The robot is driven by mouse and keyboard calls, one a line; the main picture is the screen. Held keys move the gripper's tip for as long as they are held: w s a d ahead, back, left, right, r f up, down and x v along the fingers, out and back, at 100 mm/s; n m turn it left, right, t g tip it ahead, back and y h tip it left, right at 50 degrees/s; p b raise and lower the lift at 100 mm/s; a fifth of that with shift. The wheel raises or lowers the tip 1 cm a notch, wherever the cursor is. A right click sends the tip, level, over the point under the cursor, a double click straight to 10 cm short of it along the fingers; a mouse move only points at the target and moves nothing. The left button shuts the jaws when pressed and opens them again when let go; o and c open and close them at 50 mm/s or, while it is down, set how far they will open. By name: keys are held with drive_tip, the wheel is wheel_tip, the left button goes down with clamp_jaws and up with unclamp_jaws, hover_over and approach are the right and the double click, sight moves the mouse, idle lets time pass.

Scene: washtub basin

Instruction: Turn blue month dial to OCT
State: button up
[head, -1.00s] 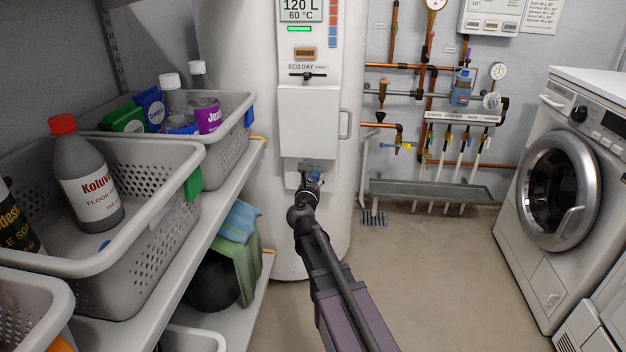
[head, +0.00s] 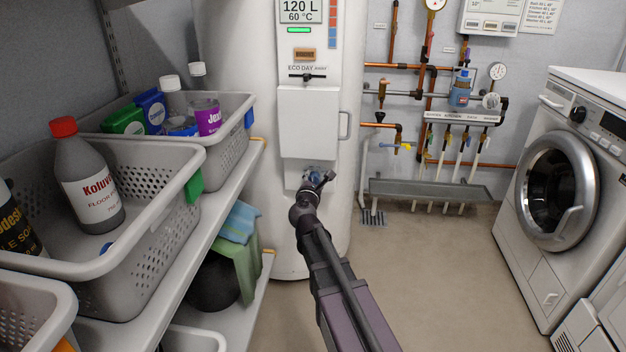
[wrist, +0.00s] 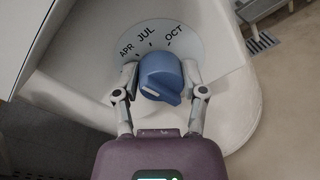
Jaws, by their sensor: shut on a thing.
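The blue month dial (wrist: 160,76) sits on a pale round plate (wrist: 204,44) in the wrist view. The plate carries the marks APR, JUL and OCT, left to right above the dial; any other marks are hidden. My gripper (wrist: 160,70) has one finger on each side of the dial and is shut on it. A raised ridge shows on the dial's near side, but which mark it indicates is unclear. In the head view, my gripper (head: 318,181) is at the lower front of the white boiler (head: 338,215), largely covering the dial.
A white box door with a handle (head: 309,122) is just above the dial. Shelves with grey baskets (head: 150,205) stand close on the left. Copper pipes and a drain tray (head: 430,188) are at the back right, a washing machine (head: 560,190) at right. The middle floor is clear.

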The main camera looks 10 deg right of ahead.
drive_tip(key=m, duration=0.7)
drive_tip(key=shift+w+d+y, duration=0.1)
drive_tip(key=shift+w+y, duration=0.05)
drive_tip(key=shift+y, duration=0.15)
drive_tip(key=m, duration=0.6)
drive_tip(key=shift+y, duration=0.3)
drive_tip(key=o, duration=1.1)
drive_tip(key=shift+f, duration=0.1)
drive_tip(key=shift+o, duration=0.2)
drive_tip(key=shift+n, duration=0.3)
